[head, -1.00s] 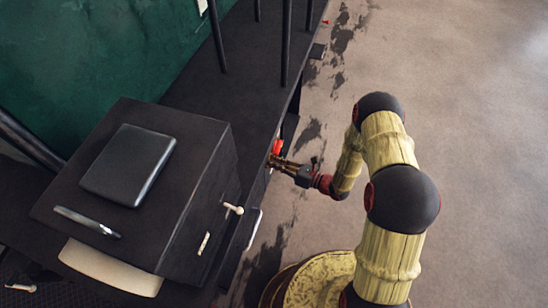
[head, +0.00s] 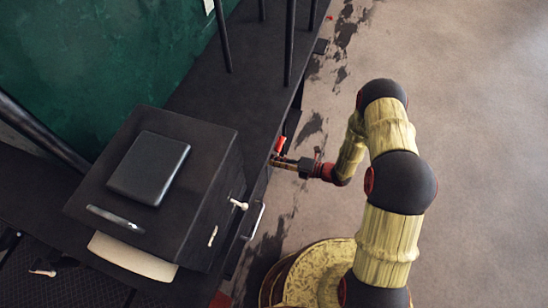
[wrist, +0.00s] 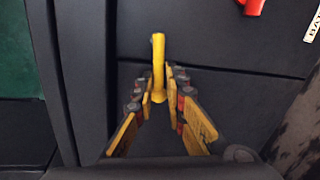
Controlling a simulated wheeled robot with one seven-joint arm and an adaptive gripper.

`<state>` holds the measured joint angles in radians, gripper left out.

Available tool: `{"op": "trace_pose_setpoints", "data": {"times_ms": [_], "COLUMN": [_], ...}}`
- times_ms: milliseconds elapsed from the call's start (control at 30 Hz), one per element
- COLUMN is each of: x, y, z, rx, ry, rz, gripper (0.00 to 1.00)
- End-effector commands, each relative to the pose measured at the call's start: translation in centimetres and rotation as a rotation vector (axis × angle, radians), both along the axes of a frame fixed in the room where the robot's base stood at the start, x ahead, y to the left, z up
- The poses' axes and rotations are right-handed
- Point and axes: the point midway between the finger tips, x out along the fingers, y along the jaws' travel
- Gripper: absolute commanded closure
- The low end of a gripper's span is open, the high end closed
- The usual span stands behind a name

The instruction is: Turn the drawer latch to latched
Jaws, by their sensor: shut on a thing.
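In the wrist view a yellow lever (wrist: 158,52), which seems to be the drawer latch, stands roughly upright against a dark panel (wrist: 215,55). My gripper (wrist: 160,88) is shut on it, with one finger on each side of its lower part. The lever's upper end shows above the fingertips. In the head view my gripper (head: 274,161) is at the side of the dark bench; the lever cannot be made out there.
A red handle (head: 280,145) is close by my gripper; it also shows in the wrist view (wrist: 252,6), beside a partly cut-off white label (wrist: 312,25). A dark box (head: 90,195) with a black slab (head: 148,168) on top stands left. Open floor (head: 480,120) lies right.

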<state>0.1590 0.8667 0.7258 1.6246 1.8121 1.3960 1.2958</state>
Motion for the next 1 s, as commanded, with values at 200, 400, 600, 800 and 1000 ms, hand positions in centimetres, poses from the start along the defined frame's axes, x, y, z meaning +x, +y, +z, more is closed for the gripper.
{"op": "trace_pose_setpoints", "data": {"times_ms": [200, 400, 600, 800, 1000], "x": [0.07, 0.09, 0.08, 0.1, 0.1], "y": [-0.1, -0.11, -0.09, -0.06, -0.05], "z": [0.58, 0.81, 0.94, 1.03, 1.12], "rx": [0.04, 0.062, 0.072, 0.074, 0.075], "ry": [0.118, 0.176, 0.199, 0.199, 0.198], "rz": [-0.004, -0.004, -0.002, -0.002, -0.002], "gripper": [1.0, 1.0, 1.0, 1.0, 0.85]}}
